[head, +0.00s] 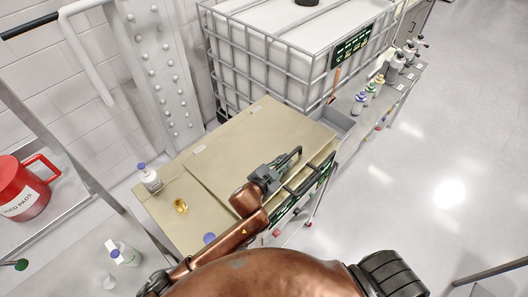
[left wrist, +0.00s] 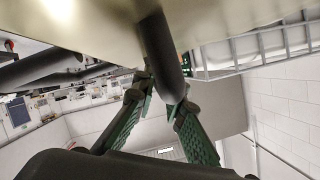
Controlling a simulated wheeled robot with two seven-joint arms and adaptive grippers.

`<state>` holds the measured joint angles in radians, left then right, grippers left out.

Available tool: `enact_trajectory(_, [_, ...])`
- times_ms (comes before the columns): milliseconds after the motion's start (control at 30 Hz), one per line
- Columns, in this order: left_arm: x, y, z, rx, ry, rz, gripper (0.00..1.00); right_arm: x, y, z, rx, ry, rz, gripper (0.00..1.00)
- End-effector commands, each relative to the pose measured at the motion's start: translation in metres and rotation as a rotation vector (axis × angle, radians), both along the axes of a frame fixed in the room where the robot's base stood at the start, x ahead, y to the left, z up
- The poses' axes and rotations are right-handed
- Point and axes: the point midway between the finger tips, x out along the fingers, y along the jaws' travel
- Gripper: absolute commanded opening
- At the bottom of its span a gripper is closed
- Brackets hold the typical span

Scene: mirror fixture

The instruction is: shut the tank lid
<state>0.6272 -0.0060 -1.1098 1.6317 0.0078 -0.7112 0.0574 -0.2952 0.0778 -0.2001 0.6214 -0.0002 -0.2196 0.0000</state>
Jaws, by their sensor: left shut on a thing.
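The beige tank (head: 172,208) stands left of centre in the head view, with a broad flat beige lid panel (head: 245,135) on top. A gap shows along the panel's right front edge; how far the lid is raised I cannot tell. A dark bar handle (head: 312,181) runs along that edge. My left gripper (head: 288,160) is at this edge, partly hiding it. In the left wrist view, a thick dark bar (left wrist: 160,45) passes between the green-padded fingers of my left gripper (left wrist: 163,92), which are shut on it. My right gripper is out of view.
A white caged container (head: 285,55) stands behind the tank. A bench with bottles (head: 361,100) is at right. A red bucket (head: 22,190) is at far left. Open floor (head: 440,190) lies right.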

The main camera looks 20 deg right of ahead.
Motion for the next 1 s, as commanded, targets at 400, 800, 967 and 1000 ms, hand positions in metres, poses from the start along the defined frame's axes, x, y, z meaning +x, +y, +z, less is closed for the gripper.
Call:
enact_trajectory(400, [-0.011,-0.012,-0.032,-0.006,0.005,-0.017,0.00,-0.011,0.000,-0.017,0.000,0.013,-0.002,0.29])
enact_trajectory(800, [-0.011,-0.010,-0.037,0.002,0.012,-0.015,0.12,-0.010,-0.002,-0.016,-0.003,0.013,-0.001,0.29])
enact_trajectory(967, [-0.011,-0.010,-0.037,0.001,0.011,-0.015,0.23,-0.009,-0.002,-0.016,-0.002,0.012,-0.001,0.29])
enact_trajectory(1000, [-0.011,-0.010,-0.036,0.001,0.010,-0.014,0.26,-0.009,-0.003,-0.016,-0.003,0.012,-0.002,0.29])
